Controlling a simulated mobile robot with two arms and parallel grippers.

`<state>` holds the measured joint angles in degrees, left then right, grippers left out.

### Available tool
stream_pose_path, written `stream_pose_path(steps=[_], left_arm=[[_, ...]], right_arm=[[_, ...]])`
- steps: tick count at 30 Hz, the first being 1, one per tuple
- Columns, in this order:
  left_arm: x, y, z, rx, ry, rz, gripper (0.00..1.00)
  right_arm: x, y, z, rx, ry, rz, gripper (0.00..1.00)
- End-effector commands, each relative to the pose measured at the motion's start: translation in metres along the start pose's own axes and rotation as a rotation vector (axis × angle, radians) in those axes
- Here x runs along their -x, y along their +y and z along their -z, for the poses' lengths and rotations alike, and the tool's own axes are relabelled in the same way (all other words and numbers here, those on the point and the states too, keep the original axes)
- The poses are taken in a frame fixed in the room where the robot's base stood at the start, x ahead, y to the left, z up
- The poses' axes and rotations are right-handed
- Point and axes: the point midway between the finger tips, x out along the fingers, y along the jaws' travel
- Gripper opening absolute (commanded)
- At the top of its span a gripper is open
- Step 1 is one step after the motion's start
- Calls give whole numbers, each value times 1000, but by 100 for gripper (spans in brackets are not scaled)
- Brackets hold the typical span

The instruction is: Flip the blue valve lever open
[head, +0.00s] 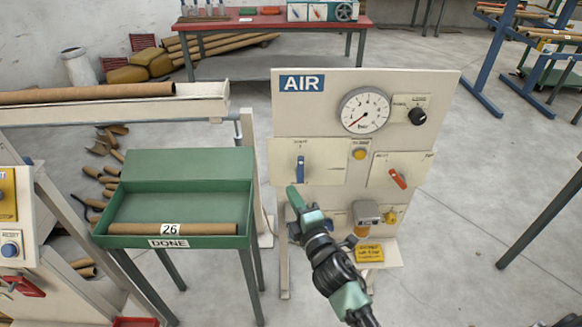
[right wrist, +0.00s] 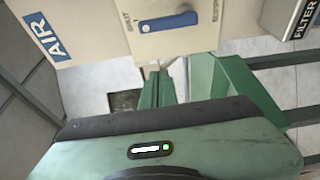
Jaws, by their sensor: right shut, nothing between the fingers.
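The blue valve lever (head: 300,168) points up and down on a cream plate (head: 322,161) in the left middle of the AIR panel (head: 418,90). In the right wrist view the lever (right wrist: 168,22) lies across the top of the picture, beyond the fingertips. My right gripper (head: 293,194) is green, shut and empty. It is just below the lever in the head view, and a gap shows between it and the lever in the right wrist view. My left gripper is not in view.
A red lever (head: 398,178) sits on the panel's right plate, below a gauge (head: 365,110) and a black knob (head: 417,116). A yellow button (head: 359,154) sits between the plates. A filter unit (head: 366,212) is lower down. A green DONE tray (head: 188,166) stands left.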

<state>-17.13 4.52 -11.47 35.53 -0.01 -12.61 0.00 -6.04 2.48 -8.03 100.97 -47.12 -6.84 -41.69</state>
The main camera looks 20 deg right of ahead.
Motion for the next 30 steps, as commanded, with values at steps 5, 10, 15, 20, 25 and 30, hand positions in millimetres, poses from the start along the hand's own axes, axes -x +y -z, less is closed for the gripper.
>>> stream_pose_path(steps=[5,10,15,20,25,30], left_arm=[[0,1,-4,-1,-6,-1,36],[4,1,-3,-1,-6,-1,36],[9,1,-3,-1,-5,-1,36],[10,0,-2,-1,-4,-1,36],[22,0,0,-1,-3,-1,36],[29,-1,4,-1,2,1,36]], right_arm=[[-1,0,0,-2,0,1,0],[-17,1,0,-3,-1,0,0],[-50,2,0,-5,0,0,0],[-86,1,0,-5,-1,0,0],[-96,2,-15,0,-2,5,0],[-89,1,-32,-2,0,3,0]])
